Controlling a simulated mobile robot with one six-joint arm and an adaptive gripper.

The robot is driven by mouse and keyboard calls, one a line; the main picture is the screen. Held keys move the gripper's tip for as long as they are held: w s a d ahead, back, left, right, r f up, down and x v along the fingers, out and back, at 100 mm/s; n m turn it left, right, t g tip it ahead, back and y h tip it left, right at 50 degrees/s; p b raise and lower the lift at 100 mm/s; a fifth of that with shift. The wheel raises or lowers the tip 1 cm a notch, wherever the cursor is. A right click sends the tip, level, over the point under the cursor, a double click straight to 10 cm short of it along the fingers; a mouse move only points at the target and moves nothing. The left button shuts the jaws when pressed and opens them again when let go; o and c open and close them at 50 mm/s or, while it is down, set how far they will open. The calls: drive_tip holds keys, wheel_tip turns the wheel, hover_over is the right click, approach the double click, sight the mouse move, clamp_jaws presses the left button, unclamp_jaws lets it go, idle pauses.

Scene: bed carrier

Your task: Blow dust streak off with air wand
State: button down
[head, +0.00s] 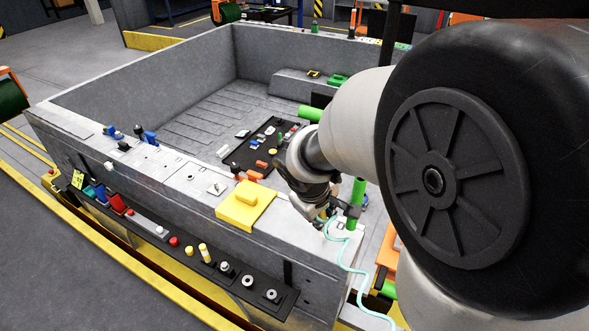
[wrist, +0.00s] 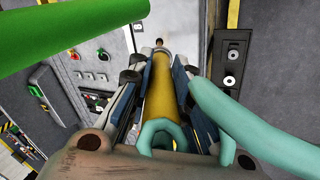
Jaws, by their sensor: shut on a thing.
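My gripper (wrist: 158,88) is shut on the air wand, a yellow cylinder (wrist: 160,92) with a dark narrow tip pointing away from the wrist camera. A teal hose (wrist: 230,115) loops from the wand's rear. In the head view my gripper (head: 322,212) is at the near right corner of the grey truck bed (head: 75,119), and the teal hose (head: 345,262) hangs down to the right. The wand itself is mostly hidden there by the gripper. I cannot make out a dust streak in either view.
A yellow block (head: 246,205) sits on the near rim, left of my gripper. A black tray (head: 240,160) with small parts lies inside the bed. A dark shelf of knobs (head: 200,255) runs along the front. A green bar (wrist: 70,35) crosses the wrist view's upper left.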

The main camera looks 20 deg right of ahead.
drive_tip(key=shift+f+b, duration=0.6)
drive_tip(key=shift+b, duration=0.05)
idle(2.4)
wheel_tip(320, 180, up, 8)
drive_tip(key=p, duration=0.6)
drive_tip(key=shift+r+p, duration=0.15)
drive_tip(key=shift+p, duration=0.2)
drive_tip(key=c, duration=2.1)
unclamp_jaws()
clamp_jaws()
